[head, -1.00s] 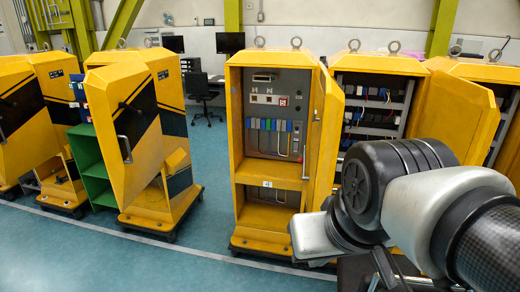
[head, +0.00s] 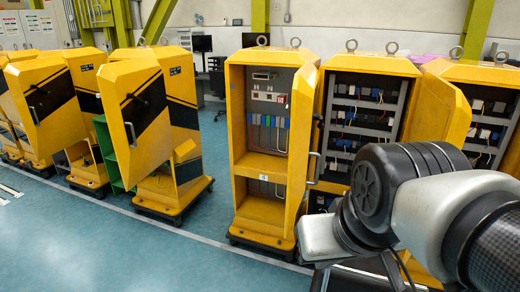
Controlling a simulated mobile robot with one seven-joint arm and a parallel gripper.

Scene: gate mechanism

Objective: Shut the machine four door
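The machine in the middle is a tall yellow cabinet (head: 236,140) with a small white label (head: 263,176) that seems to read 4, too small to be sure. Its yellow door (head: 302,130) stands open, hinged on the right and swung out towards me, seen nearly edge-on. A metal handle (head: 313,168) is on the door's right-hand face. The grey panel inside, with coloured blocks, is exposed. My arm's links cover the lower right of the picture, to the right of this door. My gripper is not in view.
Other yellow cabinets stand in a row on both sides, several with open doors, such as the striped door (head: 138,115) at left and the door (head: 440,110) at right. Blue floor (head: 130,250) in front is clear at left and centre. A desk chair (head: 217,85) is behind.

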